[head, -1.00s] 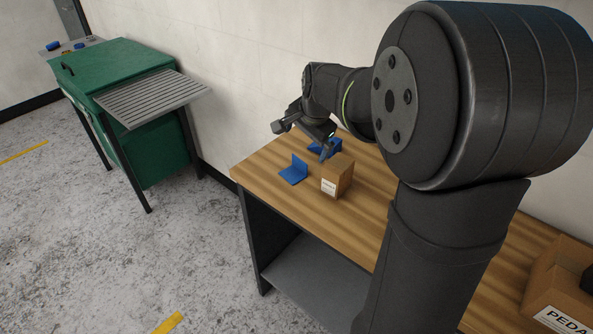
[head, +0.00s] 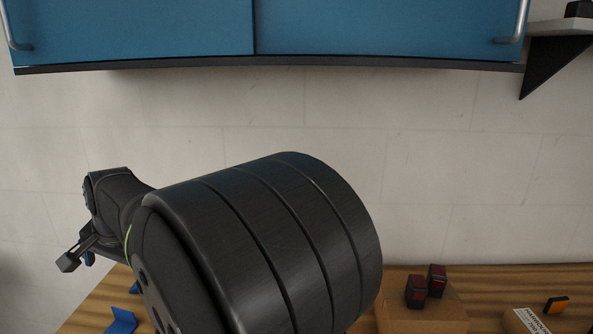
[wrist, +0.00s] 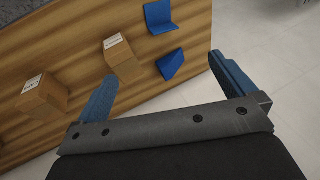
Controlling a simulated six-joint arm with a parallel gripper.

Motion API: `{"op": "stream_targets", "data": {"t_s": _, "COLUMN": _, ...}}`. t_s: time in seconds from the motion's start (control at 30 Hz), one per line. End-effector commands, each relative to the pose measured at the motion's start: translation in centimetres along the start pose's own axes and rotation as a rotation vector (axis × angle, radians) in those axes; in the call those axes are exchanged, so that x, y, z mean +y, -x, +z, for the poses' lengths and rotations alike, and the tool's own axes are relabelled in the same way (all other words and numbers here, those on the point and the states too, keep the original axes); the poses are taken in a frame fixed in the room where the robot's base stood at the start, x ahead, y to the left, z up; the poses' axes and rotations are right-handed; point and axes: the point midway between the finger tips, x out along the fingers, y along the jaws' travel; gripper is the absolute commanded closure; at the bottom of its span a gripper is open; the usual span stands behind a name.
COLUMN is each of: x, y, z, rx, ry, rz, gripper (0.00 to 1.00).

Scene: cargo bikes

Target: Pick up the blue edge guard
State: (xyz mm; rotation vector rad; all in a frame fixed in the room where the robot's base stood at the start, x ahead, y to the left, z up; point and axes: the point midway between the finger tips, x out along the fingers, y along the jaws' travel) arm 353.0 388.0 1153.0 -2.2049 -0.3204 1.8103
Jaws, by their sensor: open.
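Two blue edge guards show. In the wrist view, one L-shaped guard (wrist: 160,17) stands on the wooden bench near its edge. The other guard (wrist: 171,63) lies just below it in the picture, closer to my gripper. In the head view, parts of two guards show at the bottom left, one at the picture's edge (head: 122,321) and one behind it (head: 134,287). My gripper (wrist: 161,68) is open and empty, its blue fingers spread above the bench with the nearer guard in line between the tips. In the head view my gripper (head: 78,258) is partly hidden.
Two small labelled cardboard boxes, a nearer one (wrist: 122,62) and one further left (wrist: 44,98), stand on the bench (wrist: 75,50). A carton (head: 425,318) with red-and-black lights (head: 416,290) is at the right. A blue wall cabinet (head: 140,30) hangs above.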

Motion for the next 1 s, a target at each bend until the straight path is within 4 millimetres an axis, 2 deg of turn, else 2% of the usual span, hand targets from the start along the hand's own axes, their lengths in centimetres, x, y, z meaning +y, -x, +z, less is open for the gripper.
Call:
{"op": "stream_targets", "data": {"t_s": 0.27, "x": 0.0, "y": -0.02, "z": 0.0, "rx": 0.0, "ry": 0.0, "rz": 0.0, "gripper": 0.0}}
{"op": "stream_targets", "data": {"t_s": 0.6, "x": 0.0, "y": -0.02, "z": 0.0, "rx": 0.0, "ry": 0.0, "rz": 0.0, "gripper": 0.67}}
{"op": "stream_targets", "data": {"t_s": 0.63, "x": 0.0, "y": -0.02, "z": 0.0, "rx": 0.0, "ry": 0.0, "rz": 0.0, "gripper": 0.7}}
{"op": "stream_targets", "data": {"t_s": 0.9, "x": -0.05, "y": -0.06, "z": -0.04, "rx": -0.001, "ry": 0.006, "rz": 0.002, "gripper": 0.7}}
{"op": "stream_targets", "data": {"t_s": 1.0, "x": -0.49, "y": -0.36, "z": -0.36, "rx": -0.01, "ry": 0.064, "rz": 0.014, "gripper": 0.7}}
